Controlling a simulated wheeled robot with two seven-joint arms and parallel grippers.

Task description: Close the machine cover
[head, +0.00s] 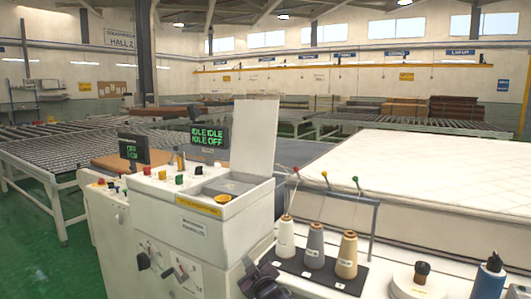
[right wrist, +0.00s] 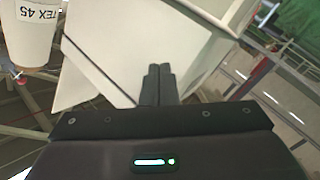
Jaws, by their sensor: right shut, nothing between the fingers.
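The machine cover (head: 255,137) is a pale flat panel standing upright, open, at the back right of the white machine (head: 225,225). The machine top under it is exposed, with a grey recess and a yellow round part (head: 223,198). My right gripper (head: 248,268) is low at the front right of the machine, below the cover and left of the thread cones. In the right wrist view its fingers (right wrist: 158,80) are together and empty, in front of a white machine surface (right wrist: 105,50). I cannot tell whether they touch it. My left gripper is not in view.
Several thread cones (head: 314,246) stand on a dark tray with thin pins; one also shows in the right wrist view (right wrist: 30,30). A blue bottle (head: 488,278) stands at the right. Small displays (head: 209,136) rise behind the control knobs. A mattress (head: 430,170) lies beyond.

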